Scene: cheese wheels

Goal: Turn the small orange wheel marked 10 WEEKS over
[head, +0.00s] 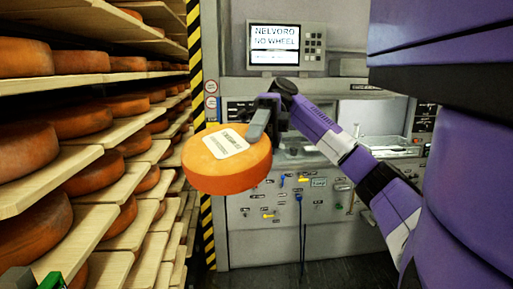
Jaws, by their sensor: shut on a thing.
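My gripper (262,124) is shut on an orange cheese wheel (232,177) at its upper right edge. The wheel hangs in the air in the middle of the view, tilted, with its pale label (225,143) facing up and toward me. The print on the label is too small to read, so I cannot tell if it says 10 WEEKS. The wheel is clear of the shelves. Its underside is hidden.
Wooden shelves (115,167) with several darker orange wheels (83,121) fill the left side. A striped post (195,60) ends the rack. A grey machine stands behind, its screen (275,37) reading "NELVORO NO WHEEL". Open floor (340,256) shows at lower right.

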